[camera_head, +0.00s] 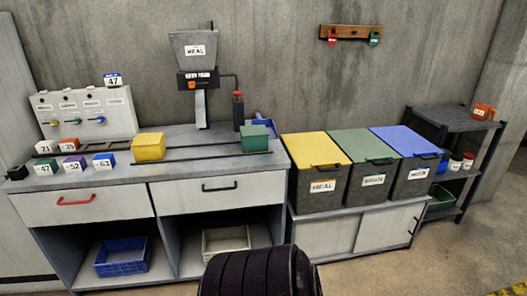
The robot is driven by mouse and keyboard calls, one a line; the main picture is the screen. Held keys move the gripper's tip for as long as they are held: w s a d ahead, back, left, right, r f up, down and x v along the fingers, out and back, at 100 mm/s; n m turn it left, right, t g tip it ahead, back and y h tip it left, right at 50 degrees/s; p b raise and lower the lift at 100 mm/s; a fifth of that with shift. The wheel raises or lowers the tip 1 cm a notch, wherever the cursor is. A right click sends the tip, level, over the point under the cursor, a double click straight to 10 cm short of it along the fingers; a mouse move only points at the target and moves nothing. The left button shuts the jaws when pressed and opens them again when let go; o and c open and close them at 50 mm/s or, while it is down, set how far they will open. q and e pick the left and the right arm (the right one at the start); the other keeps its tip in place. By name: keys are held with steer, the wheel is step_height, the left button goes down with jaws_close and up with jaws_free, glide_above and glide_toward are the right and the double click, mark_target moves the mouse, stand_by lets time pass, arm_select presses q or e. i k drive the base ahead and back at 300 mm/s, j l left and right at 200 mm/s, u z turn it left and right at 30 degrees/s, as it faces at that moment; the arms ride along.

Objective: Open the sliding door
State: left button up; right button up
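A low grey cabinet (372,208) stands right of the workbench. Its front has two pale panels side by side, a left panel (322,240) and a right panel (387,229). They look like sliding doors, and they cover the front with no clear gap. A slim dark upright handle (414,226) sits near the right edge of the right panel. Neither of my grippers is in view. A dark ribbed rounded part at the bottom centre seems to be mine, and it hides some floor and the lower left area near the cabinet.
Yellow (313,146), green (361,147) and blue (405,140) lidded bins stand on the cabinet. A workbench (185,172) with two drawers is on the left. A dark shelf rack (449,122) stands at right. The floor (440,262) before the cabinet's right side is clear.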

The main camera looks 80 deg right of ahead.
mark_target(383, 228)
steer(key=z, duration=3.9)
steer(key=i+u, duration=0.15)
steer(key=u, duration=0.35)
steer(key=i+l+u, duration=0.25)
steer(key=i+l, duration=0.15)
steer(key=i+l+u, duration=0.2)
steer(key=i+l, duration=0.15)
steer(key=i+l+u, duration=0.25)
steer(key=l, duration=0.4)
steer(key=i+l, duration=0.25)
steer(key=l, duration=0.15)
steer(key=i+l, duration=0.25)
steer(key=l, duration=0.15)
steer(key=i+l, duration=0.25)
steer(key=l, duration=0.2)
steer(key=i+l, duration=0.25)
steer(key=l, duration=0.15)
